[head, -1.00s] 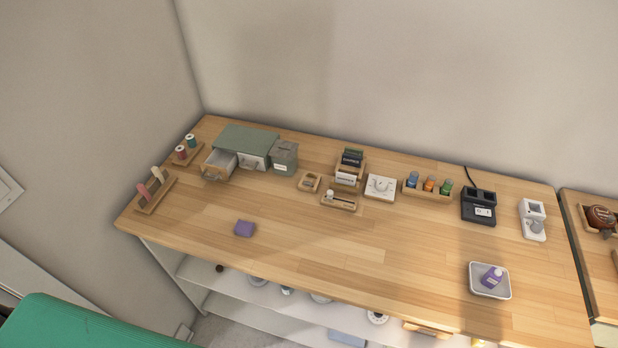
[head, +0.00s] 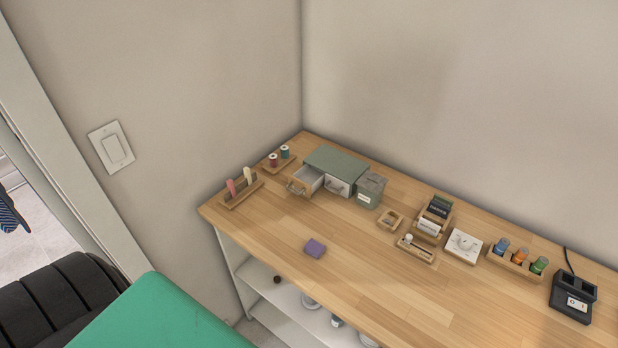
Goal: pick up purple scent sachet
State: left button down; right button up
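The purple scent sachet (head: 315,248) is a small, flat, square purple piece.
Behind the sachet stand a small green-topped drawer box (head: 336,160) with one drawer pulled out, and a grey-green canister (head: 370,190). A holder with pink and cream items (head: 241,188) is at the left corner. A green surface (head: 165,315) fills the lower left. Tabletop around the sachet is clear.

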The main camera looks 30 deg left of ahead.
aim_at(315, 248)
jog(key=k+j+u, duration=0.1)
jog(key=u, duration=0.75)
